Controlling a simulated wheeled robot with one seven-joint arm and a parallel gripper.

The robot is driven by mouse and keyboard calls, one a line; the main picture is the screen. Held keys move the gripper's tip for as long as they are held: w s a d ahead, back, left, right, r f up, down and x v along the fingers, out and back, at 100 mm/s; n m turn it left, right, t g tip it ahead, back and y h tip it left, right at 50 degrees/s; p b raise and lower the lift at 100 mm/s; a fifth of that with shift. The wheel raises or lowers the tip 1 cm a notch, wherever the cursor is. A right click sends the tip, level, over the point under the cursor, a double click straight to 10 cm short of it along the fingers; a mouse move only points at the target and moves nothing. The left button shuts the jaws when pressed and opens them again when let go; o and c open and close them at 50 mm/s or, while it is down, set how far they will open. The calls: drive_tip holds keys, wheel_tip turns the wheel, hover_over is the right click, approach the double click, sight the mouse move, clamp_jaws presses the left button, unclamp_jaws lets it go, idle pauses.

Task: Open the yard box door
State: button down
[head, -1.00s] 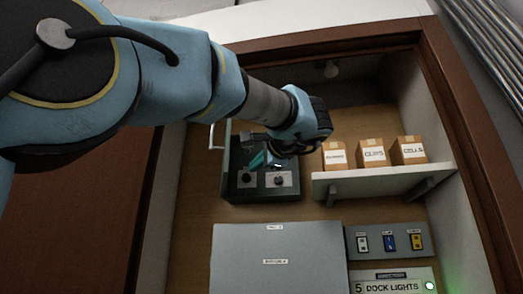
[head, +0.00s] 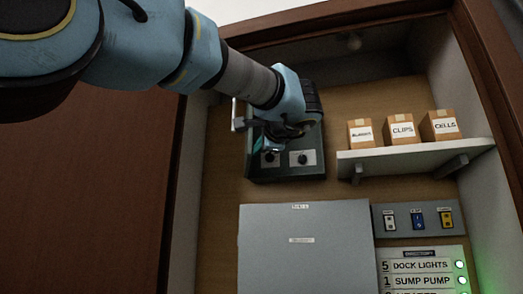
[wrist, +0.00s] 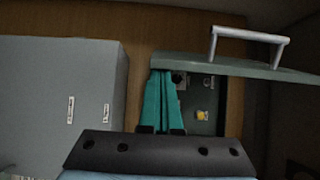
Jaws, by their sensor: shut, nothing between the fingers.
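The dark green box, which I take as the yard box (head: 285,172), hangs on the back panel of a wooden cabinet. Its front is open and shows knobs on light plates. Its door (wrist: 185,64) stands swung out, seen nearly edge-on in the wrist view, with a pale bar handle (wrist: 250,36) on its outer face. The handle also shows at the box's left in the head view (head: 235,115). My gripper (wrist: 160,74) has teal fingers, shut and empty, in front of the opening beside the door's inner side. Whether they touch the door I cannot tell. My wrist hides the box's upper part.
A shelf (head: 415,157) at the right holds three cartons (head: 401,130). Below is a large grey box (head: 305,250), with a switch panel (head: 417,219) and a directory with green lights (head: 422,266) beside it. A brown cabinet door (head: 85,190) stands at left.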

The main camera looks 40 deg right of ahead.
drive_tip(key=w+a+m+h+b, duration=0.1)
drive_tip(key=w+a+b, duration=0.4)
drive_tip(key=a, duration=0.3)
drive_tip(key=shift+w+g+h, duration=0.3)
drive_tip(key=shift+w+g, duration=0.1)
drive_tip(key=shift+w, duration=0.35)
drive_tip(key=shift+d, duration=0.1)
